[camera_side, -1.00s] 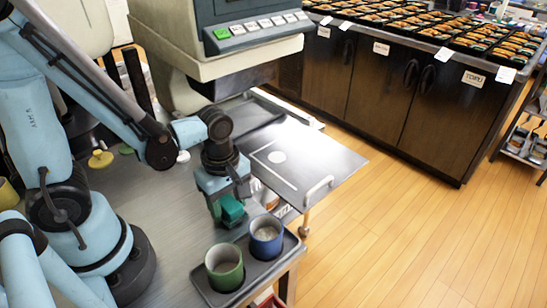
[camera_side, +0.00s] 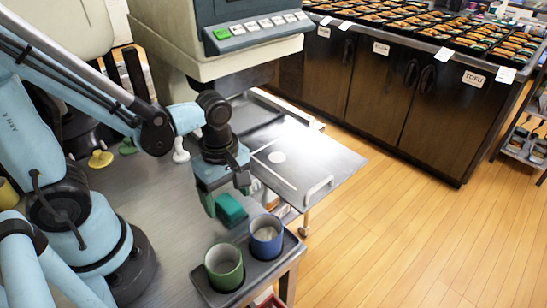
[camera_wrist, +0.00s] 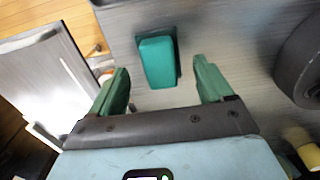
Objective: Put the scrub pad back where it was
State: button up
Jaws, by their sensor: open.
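The teal-green scrub pad (camera_side: 231,210) lies on the grey counter, just behind the tray with the two cups. It also shows in the wrist view (camera_wrist: 157,62), just beyond the gap between the fingertips, with bare counter around it. My gripper (camera_side: 225,195) is open and empty just above the pad. In the wrist view my gripper's two green fingers (camera_wrist: 160,80) are spread wider than the pad, and neither appears to touch it.
A dark tray (camera_side: 208,291) holds a green cup (camera_side: 225,272) and a blue cup (camera_side: 266,242) at the counter's front edge. A metal panel with a handle (camera_side: 322,183) is to the right. Yellow (camera_side: 100,158) and white (camera_side: 180,150) knobbed pieces stand behind. The counter left of the pad is clear.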

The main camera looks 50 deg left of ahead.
aim_at(228, 202)
jog(key=shift+r, duration=4.7)
jog(key=w+a+m+t, duration=0.1)
jog(key=m+t, duration=0.1)
jog(key=m, duration=0.4)
jog(key=w+a+r+m+t, duration=0.1)
jog(key=w+m+t, duration=0.1)
jog(key=m, duration=0.4)
jog(key=w+a+m+t, duration=0.1)
jog(key=m+t, duration=0.2)
jog(key=m, duration=0.3)
jog(key=shift+w+r, duration=0.25)
jog(key=shift+w, duration=0.05)
